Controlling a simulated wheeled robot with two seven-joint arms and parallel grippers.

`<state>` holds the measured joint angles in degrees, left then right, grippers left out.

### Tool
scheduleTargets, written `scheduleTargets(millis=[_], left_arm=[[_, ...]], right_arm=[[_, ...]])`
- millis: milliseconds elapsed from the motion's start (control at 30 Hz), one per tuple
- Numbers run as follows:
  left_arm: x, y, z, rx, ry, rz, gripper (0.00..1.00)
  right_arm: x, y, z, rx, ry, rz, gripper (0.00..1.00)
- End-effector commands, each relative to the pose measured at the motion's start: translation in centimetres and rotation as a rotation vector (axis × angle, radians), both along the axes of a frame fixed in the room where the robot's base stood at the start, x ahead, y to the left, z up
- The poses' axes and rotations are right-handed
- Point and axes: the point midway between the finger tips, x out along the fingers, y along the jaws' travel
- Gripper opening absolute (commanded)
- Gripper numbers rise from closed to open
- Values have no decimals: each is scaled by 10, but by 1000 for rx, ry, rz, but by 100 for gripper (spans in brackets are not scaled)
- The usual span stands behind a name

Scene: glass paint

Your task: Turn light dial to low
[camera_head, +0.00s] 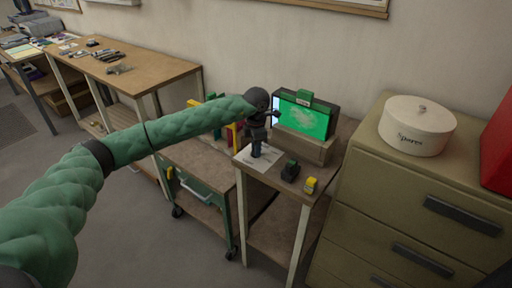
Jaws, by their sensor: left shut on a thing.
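A dark box with a glowing green glass panel (304,118) stands on a wooden block on the small table. A green label sits on its top edge, and its left side glows pale. My right gripper is not in view.
The small table (276,181) also holds a paper sheet, a dark small object (290,171) and a yellow one (311,185) near its front. A drawer cabinet with a round white box (417,126) stands at the right. A cart with books stands left.

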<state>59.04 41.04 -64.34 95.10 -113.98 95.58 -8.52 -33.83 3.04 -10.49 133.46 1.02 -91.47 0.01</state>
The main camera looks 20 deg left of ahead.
Motion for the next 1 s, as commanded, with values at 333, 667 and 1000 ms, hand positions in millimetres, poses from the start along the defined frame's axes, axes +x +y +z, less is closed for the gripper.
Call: scheduleTargets(millis=[333, 667, 1000], left_arm=[[0, 0, 0, 1, -1, 1, 50], [1, 0, 19, 1, -3, 1, 50], [0, 0, 66, 0, -2, 1, 50]], right_arm=[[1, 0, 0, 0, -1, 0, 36], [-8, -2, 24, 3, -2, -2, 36], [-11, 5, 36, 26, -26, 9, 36]])
